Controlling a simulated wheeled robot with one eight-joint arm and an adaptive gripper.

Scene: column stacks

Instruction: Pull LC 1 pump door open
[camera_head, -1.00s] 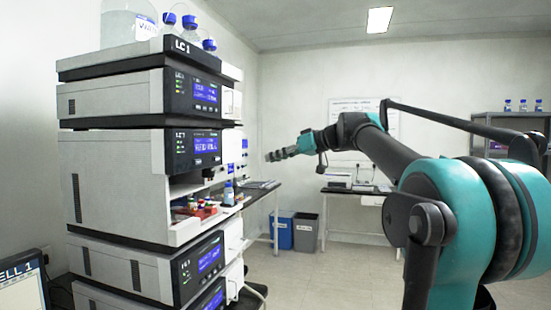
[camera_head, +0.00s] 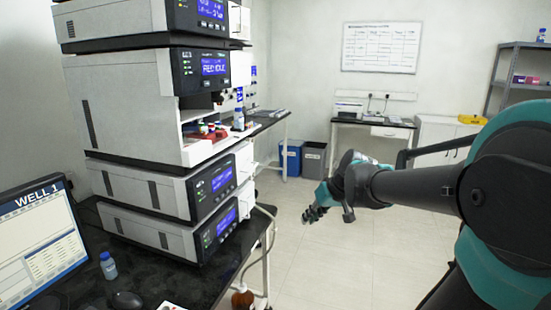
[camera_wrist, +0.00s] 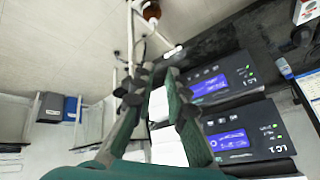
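The LC 1 stack stands on the left in the head view. Its lower two modules are the upper one (camera_head: 150,188) and the bottom one (camera_head: 165,232), each with a dark front and blue display. White panels (camera_head: 244,162) show at the right of their fronts and look closed. I cannot read which module is the pump. My gripper (camera_head: 312,214) is in free space to the right of the stack, apart from it. In the wrist view my gripper (camera_wrist: 155,82) has its fingers spread with nothing held; white panels and two module displays (camera_wrist: 212,85) lie beyond and right of them.
A black bench (camera_head: 130,285) carries the stack, a monitor (camera_head: 40,245) and a small bottle (camera_head: 108,265). Blue and grey bins (camera_head: 313,160) stand behind. The floor between is clear.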

